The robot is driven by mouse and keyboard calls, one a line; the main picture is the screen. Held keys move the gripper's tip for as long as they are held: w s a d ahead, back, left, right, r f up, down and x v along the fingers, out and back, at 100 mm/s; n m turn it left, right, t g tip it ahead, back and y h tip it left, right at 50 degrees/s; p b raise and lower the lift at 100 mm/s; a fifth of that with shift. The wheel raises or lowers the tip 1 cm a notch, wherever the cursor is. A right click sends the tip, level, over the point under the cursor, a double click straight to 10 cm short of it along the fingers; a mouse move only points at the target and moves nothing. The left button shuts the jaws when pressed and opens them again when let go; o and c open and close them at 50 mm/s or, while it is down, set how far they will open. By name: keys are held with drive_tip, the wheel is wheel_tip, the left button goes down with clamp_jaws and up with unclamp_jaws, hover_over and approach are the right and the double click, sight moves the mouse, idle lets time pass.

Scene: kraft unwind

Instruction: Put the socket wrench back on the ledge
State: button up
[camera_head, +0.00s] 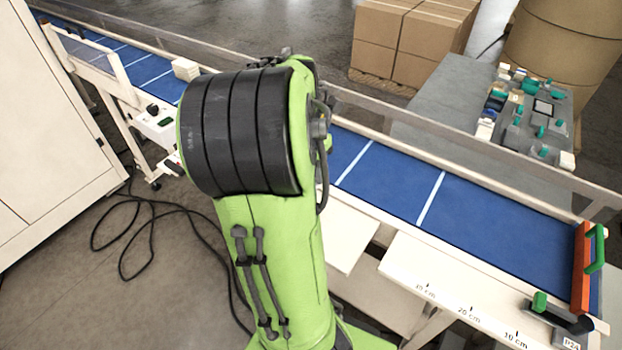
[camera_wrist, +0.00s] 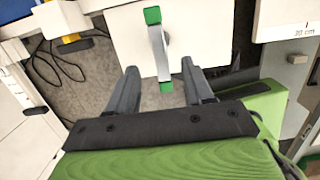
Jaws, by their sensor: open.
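In the wrist view, a grey bar with green ends, which looks like the socket wrench (camera_wrist: 157,48), lies across a white ledge panel (camera_wrist: 205,35). Its lower green end reaches past the panel's near edge. My gripper (camera_wrist: 160,72) is open, with one finger on each side of the bar's lower part. I see a gap on both sides, and cannot tell the height between fingers and bar. In the head view my arm hides the gripper and the wrench. The white ledge (camera_head: 450,285) with centimetre marks runs along the conveyor's near side.
A blue conveyor belt (camera_head: 390,185) runs behind the ledge. An orange bar with a green handle (camera_head: 581,268) stands at its right end. A green-tipped dark tool (camera_head: 560,318) lies on the ledge's right end. A black cable (camera_head: 150,205) lies on the floor at left.

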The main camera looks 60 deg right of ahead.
drive_tip(key=w+a+r+m+t+y, duration=0.1)
drive_tip(key=w+a+r+m+t, duration=0.2)
drive_tip(key=a, duration=0.6)
drive_tip(key=w+a+r+m+t, duration=0.1)
drive_tip(key=w+a+r+m, duration=0.35)
drive_tip(key=a, duration=0.45)
drive_tip(key=s+a+m+t, duration=0.1)
drive_tip(key=s+a+m, duration=0.1)
drive_tip(key=a+m, duration=0.2)
drive_tip(key=s+a+m, duration=0.3)
drive_tip(key=a+m, duration=0.1)
drive_tip(key=a, duration=0.4)
drive_tip(key=shift+s+a+f+m+t+y, duration=0.3)
drive_tip(key=shift+a+f+m+t+y, duration=0.05)
drive_tip(key=shift+a+f+t+y, duration=0.05)
wheel_tip(320, 180, down, 2)
drive_tip(key=shift+f+b, duration=0.2)
drive_tip(key=shift+b, duration=0.85)
